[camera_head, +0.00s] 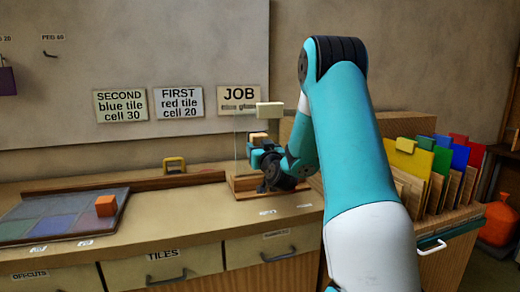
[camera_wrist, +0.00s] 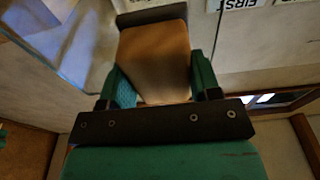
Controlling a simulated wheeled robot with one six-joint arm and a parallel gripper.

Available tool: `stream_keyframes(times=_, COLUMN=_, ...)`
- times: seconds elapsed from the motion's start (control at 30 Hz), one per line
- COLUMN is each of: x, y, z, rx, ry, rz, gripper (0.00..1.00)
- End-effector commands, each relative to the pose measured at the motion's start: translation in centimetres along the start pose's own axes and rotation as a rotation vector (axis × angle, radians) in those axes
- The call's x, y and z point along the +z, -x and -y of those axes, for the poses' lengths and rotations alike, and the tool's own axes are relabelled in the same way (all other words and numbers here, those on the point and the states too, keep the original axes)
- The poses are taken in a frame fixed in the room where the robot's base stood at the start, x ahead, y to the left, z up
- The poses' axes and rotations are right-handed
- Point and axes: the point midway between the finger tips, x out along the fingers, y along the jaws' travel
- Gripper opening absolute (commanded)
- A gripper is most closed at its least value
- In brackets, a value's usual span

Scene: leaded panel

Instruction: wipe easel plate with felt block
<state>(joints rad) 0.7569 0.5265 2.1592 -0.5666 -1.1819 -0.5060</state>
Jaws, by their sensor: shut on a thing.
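The easel plate (camera_head: 244,132) is a clear upright pane with a pale block (camera_head: 269,110) at its top edge. It stands on a wooden easel base (camera_head: 243,185) on the counter. My gripper (camera_head: 262,149) is shut on the felt block (camera_head: 258,137), right by the plate. In the wrist view, the felt block (camera_wrist: 155,55) is tan with a dark layer at its far end, held between the green fingers of my gripper (camera_wrist: 160,80). I cannot tell whether its dark face touches the plate. My arm hides the right part of the easel.
A tiled tray (camera_head: 65,215) with an orange cube (camera_head: 106,206) lies at left. A rack of coloured panels (camera_head: 410,158) stands at right. Signs hang on the wall, including JOB (camera_head: 239,98). The counter between tray and easel is clear.

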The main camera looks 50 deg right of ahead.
Motion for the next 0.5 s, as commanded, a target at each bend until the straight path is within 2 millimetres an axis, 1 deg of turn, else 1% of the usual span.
stream_keyframes(times=0.5, x=0.02, y=-1.08, z=0.02, rx=0.000, ry=0.001, rz=-0.001, gripper=0.38)
